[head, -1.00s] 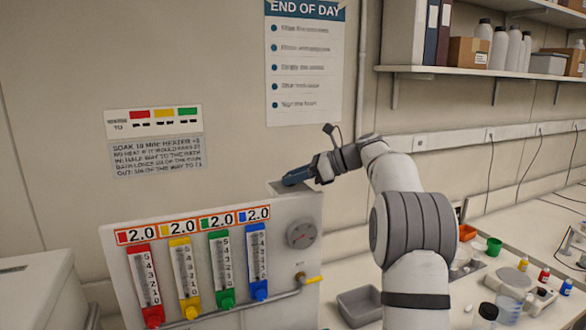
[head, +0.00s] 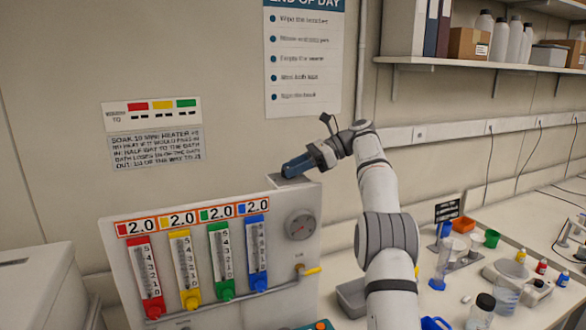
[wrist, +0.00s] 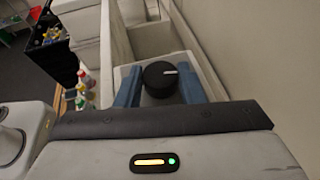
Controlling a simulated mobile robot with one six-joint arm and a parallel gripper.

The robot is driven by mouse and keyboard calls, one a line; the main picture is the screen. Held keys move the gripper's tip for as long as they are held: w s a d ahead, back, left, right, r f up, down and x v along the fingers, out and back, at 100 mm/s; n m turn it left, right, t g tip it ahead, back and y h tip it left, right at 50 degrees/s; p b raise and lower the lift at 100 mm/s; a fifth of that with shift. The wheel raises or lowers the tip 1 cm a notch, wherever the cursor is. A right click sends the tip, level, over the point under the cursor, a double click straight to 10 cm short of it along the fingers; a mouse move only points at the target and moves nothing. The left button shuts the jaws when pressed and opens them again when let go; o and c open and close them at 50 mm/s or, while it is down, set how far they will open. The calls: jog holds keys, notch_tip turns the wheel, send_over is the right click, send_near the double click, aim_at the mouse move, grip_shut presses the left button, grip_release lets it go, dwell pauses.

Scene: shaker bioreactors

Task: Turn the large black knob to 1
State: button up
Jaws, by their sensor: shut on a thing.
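The large black knob (wrist: 160,77) shows in the wrist view as a round cap with a white pointer line, on a pale flat surface. The line points to the right in that view. My gripper (wrist: 159,88) has one blue finger on each side of the knob and is shut on it. In the head view my gripper (head: 295,167) is at the top right corner of the gauge panel (head: 180,212), and its fingers hide the knob there. No numbers can be read around the knob.
The panel carries red, yellow, green and blue flow tubes, a round dial (head: 300,225) and a yellow-handled valve (head: 312,270). The wall is close behind. A bench with a grey tray (head: 352,298), bottles and cups lies to the right.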

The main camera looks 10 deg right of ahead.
jog(key=shift+f, duration=0.1)
dwell(0.3)
jog(key=o, duration=1)
